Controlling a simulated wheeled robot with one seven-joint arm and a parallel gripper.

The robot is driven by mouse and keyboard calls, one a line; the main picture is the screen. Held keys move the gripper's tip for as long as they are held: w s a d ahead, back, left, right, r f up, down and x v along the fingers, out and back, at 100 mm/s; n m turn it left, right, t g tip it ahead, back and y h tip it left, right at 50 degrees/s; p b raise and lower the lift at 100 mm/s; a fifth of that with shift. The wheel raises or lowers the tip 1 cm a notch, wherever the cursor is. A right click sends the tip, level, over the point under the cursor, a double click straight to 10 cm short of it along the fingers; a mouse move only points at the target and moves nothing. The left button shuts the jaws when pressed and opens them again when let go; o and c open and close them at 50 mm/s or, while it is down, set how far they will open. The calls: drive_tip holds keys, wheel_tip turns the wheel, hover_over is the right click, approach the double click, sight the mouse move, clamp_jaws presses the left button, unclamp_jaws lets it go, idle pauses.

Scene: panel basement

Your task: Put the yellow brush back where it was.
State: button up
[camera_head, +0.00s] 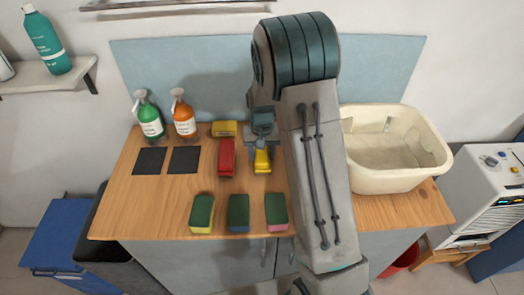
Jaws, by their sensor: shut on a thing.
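The yellow brush (262,161) is at the middle of the wooden worktop, right of a red brush (226,158). My gripper (262,146) is over it from the back and shut on it. The jaws and my arm hide part of the brush. I cannot tell whether the brush touches the worktop or is held just above it.
A yellow block-like item (224,128) lies behind the red brush. Two dark square pads (167,160) lie at left, below green (148,116) and orange (183,114) spray bottles. Several sponges (238,213) line the front. A cream basin (393,178) stands right of my arm.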

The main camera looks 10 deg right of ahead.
sight(262, 151)
drive_tip(key=o, duration=0.5)
drive_tip(key=shift+f, duration=0.15)
drive_tip(key=o, duration=0.4)
drive_tip(key=shift+o, duration=0.2)
wheel_tip(262, 151, up, 12)
drive_tip(key=f+b, duration=0.1)
drive_tip(key=b, duration=0.1)
drive_tip(key=s+r+n+t, duration=0.1)
drive_tip(key=s+r, duration=0.2)
drive_tip(key=s, duration=0.9)
drive_tip(key=s+r+n+t, duration=0.1)
drive_tip(key=s+r, duration=0.3)
drive_tip(key=s, duration=0.8)
drive_tip(key=shift+s+r+t, duration=0.3)
drive_tip(key=shift+s+t, duration=0.05)
drive_tip(key=shift+t, duration=0.45)
